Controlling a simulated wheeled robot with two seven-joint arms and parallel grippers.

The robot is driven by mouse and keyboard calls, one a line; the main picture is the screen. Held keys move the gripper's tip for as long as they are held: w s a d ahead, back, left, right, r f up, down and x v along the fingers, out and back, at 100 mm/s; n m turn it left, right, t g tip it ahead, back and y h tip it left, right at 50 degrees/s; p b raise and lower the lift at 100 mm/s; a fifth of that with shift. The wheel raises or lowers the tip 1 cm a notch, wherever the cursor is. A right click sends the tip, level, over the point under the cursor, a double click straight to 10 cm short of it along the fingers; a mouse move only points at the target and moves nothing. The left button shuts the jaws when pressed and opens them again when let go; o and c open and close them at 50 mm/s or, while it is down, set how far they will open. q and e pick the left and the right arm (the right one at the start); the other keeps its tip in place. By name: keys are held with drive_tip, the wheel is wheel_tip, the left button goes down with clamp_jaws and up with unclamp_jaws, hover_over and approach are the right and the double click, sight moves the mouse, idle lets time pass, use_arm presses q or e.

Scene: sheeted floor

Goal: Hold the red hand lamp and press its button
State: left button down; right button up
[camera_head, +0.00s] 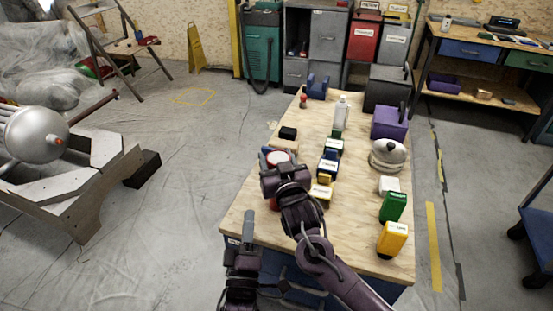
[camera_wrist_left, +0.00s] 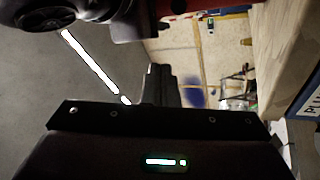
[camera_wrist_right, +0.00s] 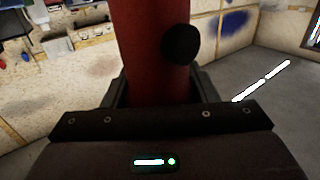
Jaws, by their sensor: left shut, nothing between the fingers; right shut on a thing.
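The red hand lamp (camera_head: 279,158) shows its round pale top and a little red body beside my right gripper (camera_head: 278,180) in the head view. In the right wrist view its red body (camera_wrist_right: 140,45) stands between the fingers of my right gripper (camera_wrist_right: 160,92), which is shut on it. A round black button (camera_wrist_right: 181,44) faces the wrist camera. My left gripper (camera_head: 248,220) is lower, by the table's near left corner, apart from the lamp. In the left wrist view its fingers (camera_wrist_left: 163,80) are together and empty. A dark red part at the top there is unclear.
The wooden table (camera_head: 350,240) carries several boxes and bottles, including a green one (camera_head: 393,207), a yellow one (camera_head: 392,238) and a white bottle (camera_head: 341,113). A grey kettle-like object (camera_head: 388,154) stands at the right.

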use_arm(q)
drive_tip(key=w+d+n+t+y, duration=0.1)
drive_tip(key=w+d+n+y, duration=0.1)
drive_tip(key=w+d+n, duration=0.2)
drive_tip(key=shift+w+n, duration=0.6)
drive_tip(key=shift+w, duration=0.85)
drive_tip(key=shift+w+d, duration=0.1)
idle(1.3)
